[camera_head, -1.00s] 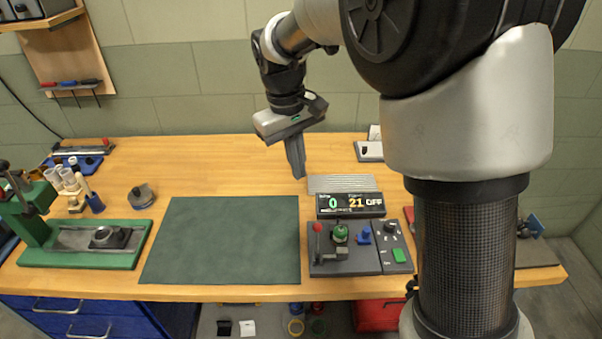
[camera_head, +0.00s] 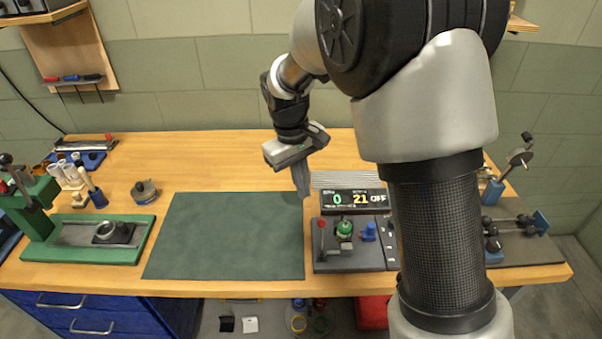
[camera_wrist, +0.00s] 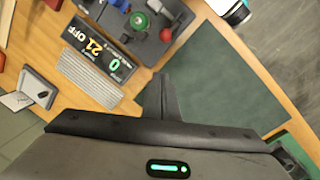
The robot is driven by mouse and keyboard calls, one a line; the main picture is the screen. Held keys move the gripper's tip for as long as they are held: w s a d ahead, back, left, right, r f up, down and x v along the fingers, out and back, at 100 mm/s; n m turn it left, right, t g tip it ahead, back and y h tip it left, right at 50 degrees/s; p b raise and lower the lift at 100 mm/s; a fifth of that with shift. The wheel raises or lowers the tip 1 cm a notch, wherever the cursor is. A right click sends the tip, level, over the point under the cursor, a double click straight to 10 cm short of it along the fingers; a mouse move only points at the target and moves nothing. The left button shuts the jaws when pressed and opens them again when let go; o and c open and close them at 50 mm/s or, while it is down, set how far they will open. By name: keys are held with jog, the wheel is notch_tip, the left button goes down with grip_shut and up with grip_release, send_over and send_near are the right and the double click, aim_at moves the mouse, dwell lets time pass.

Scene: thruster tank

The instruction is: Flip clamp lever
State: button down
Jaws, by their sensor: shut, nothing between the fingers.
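A dark grey clamp station (camera_head: 335,262) sits near the bench's front edge in the head view. On it a lever with a red knob (camera_head: 321,223) stands upright at the left. A green round part (camera_head: 345,228) sits beside it, and a blue part (camera_head: 368,232) is further right. The station also shows at the top of the wrist view, with the red knob (camera_wrist: 166,35) and green part (camera_wrist: 138,20). My gripper (camera_head: 304,194) is shut and empty, pointing down above the bench behind the station, apart from the lever. My arm hides the station's right end in the head view.
A display (camera_head: 354,201) reading 0 and 21 OFF stands behind the station, with a ribbed grey block (camera_head: 345,180) behind it. A green mat (camera_head: 225,236) lies clear to the left. A green press (camera_head: 88,240) stands far left. Fixtures (camera_head: 515,220) stand far right.

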aim_at(322, 234)
jog(key=shift+s+d+f, duration=0.65)
jog(key=shift+s+f, duration=0.15)
jog(key=shift+f, duration=0.05)
jog(key=shift+s+d+f, duration=0.6)
jog(key=shift+s+f, duration=0.2)
jog(key=shift+f, duration=0.05)
jog(key=shift+b, duration=0.3)
